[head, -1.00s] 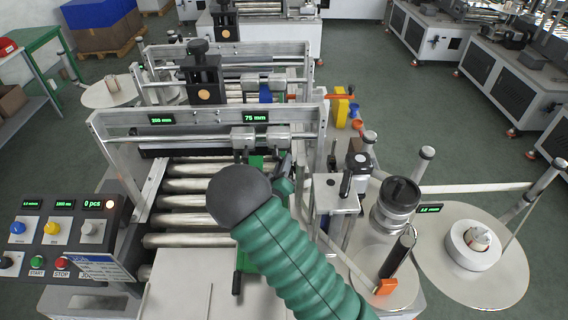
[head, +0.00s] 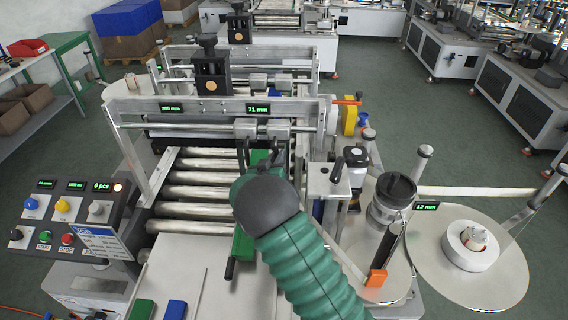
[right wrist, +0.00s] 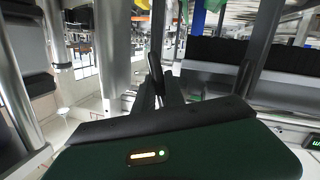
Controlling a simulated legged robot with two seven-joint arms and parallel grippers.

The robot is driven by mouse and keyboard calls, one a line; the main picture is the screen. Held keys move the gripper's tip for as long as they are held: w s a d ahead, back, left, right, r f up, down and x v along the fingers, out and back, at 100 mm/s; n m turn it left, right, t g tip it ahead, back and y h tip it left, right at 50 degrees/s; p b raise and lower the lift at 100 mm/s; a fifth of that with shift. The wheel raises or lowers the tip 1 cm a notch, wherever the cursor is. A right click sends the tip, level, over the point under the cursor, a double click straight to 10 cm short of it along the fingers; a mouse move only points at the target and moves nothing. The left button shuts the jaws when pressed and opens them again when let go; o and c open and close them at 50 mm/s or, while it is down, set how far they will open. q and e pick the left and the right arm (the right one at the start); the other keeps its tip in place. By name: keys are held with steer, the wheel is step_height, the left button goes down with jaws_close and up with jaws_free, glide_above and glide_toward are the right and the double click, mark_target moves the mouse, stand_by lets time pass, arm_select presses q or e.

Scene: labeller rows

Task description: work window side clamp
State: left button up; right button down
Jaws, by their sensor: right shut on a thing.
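The labeller's cross beam (head: 180,108) spans the roller bed and carries two grey clamp blocks. The left block is the window side clamp (head: 245,127), beside a green display (head: 258,107) reading 71 mm. My right gripper (head: 245,150) reaches up to the underside of this clamp, its dark fingers shut there; the exact contact is too small to see. In the right wrist view the narrow fingers (right wrist: 158,78) point away between metal posts, and what they grip is mostly hidden. My left gripper is not in view.
Metal rollers (head: 195,192) lie left of my arm, with a green side guide (head: 243,245) close to it. A control panel (head: 72,218) stands at left. A label reel (head: 470,245) and metal posts crowd the right. A second beam stands behind.

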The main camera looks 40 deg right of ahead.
steer(key=shift+w+a+f+m+y+b, duration=0.1)
steer(key=shift+a+f+m+y+b, duration=0.15)
steer(key=shift+m, duration=0.3)
steer(key=shift+w+a+f+m+y+b, duration=0.1)
steer(key=shift+f+m+y+b, duration=0.2)
steer(key=shift+m, duration=0.25)
steer(key=shift+a, duration=0.15)
steer(key=c, duration=1.8)
jaws_free()
steer(key=shift+o, duration=0.5)
steer(key=shift+w+d+f, duration=0.15)
steer(key=shift+w+d, duration=0.1)
steer(key=shift+w, duration=0.15)
steer(key=b+v, duration=0.1)
steer(key=v, duration=1.5)
steer(key=shift+s+a+b, duration=0.2)
steer(key=shift+a+b, duration=0.1)
steer(key=shift+b, duration=0.1)
